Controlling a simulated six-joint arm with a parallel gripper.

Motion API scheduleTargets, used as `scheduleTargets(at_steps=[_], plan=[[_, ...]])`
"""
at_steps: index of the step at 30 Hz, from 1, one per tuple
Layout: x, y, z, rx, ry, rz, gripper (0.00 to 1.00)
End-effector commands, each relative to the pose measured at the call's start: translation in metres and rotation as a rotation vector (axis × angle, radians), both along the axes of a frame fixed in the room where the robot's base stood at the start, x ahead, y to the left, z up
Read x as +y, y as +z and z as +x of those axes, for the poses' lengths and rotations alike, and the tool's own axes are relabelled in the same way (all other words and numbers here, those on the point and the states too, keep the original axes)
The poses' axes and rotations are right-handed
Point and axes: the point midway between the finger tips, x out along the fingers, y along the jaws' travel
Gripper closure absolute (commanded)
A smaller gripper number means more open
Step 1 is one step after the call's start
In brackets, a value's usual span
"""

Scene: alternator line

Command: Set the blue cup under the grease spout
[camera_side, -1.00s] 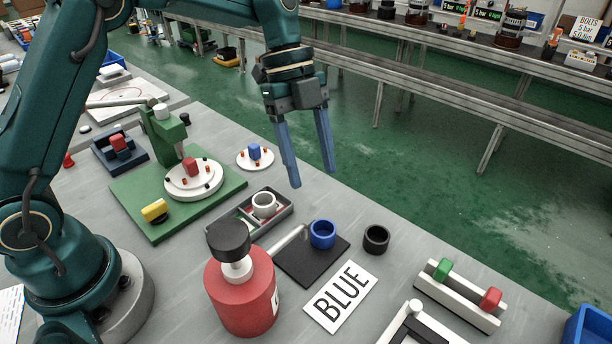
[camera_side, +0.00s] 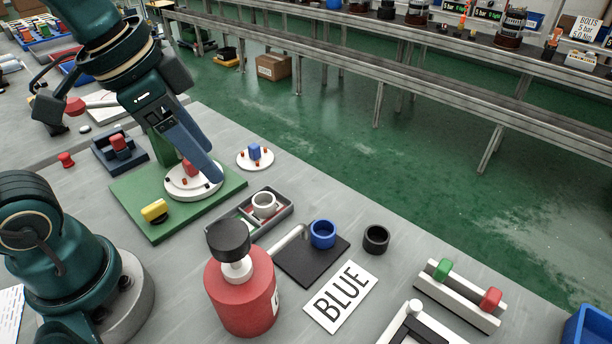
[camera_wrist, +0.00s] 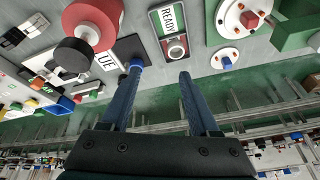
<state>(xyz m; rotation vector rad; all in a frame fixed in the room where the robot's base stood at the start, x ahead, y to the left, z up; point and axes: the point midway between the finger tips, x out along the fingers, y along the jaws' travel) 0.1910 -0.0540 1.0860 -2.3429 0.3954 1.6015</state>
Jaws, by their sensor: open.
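The blue cup (camera_side: 323,234) stands upright on a black pad (camera_side: 301,265); in the wrist view it (camera_wrist: 136,64) shows by the left fingertip. The red grease bottle (camera_side: 241,290) has a black cap and a pale spout (camera_side: 289,241). The spout's end is close to the cup's left side; I cannot tell whether it overhangs the cup. A "BLUE" card (camera_side: 340,297) lies in front of the pad. My gripper (camera_side: 207,168) is open and empty, away from the cup, over the green board. Its fingers also show in the wrist view (camera_wrist: 160,74).
The green board (camera_side: 225,190) carries a white disc (camera_side: 205,186) and a yellow block (camera_side: 154,210). A grey tray (camera_side: 284,218) holds a white cup (camera_side: 264,203). A black cup (camera_side: 376,239) stands right of the pad. A white rack (camera_side: 455,302) is at the right.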

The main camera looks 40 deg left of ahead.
Motion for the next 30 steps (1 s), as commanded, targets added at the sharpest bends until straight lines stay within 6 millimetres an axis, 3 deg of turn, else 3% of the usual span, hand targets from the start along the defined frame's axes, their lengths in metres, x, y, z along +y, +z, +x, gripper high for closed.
scheduleTargets(at_steps=[3,9,21,23,30], plan=[[0.007,-0.008,-0.019,-0.062,0.185,-0.038,0.38],[0.013,-0.018,-0.032,-0.115,0.356,-0.089,0.38],[0.014,-0.019,-0.033,-0.119,0.38,-0.097,0.38],[0.014,-0.019,-0.034,-0.118,0.381,-0.097,0.15],[0.013,0.004,-0.019,-0.137,0.391,-0.109,0.14]])
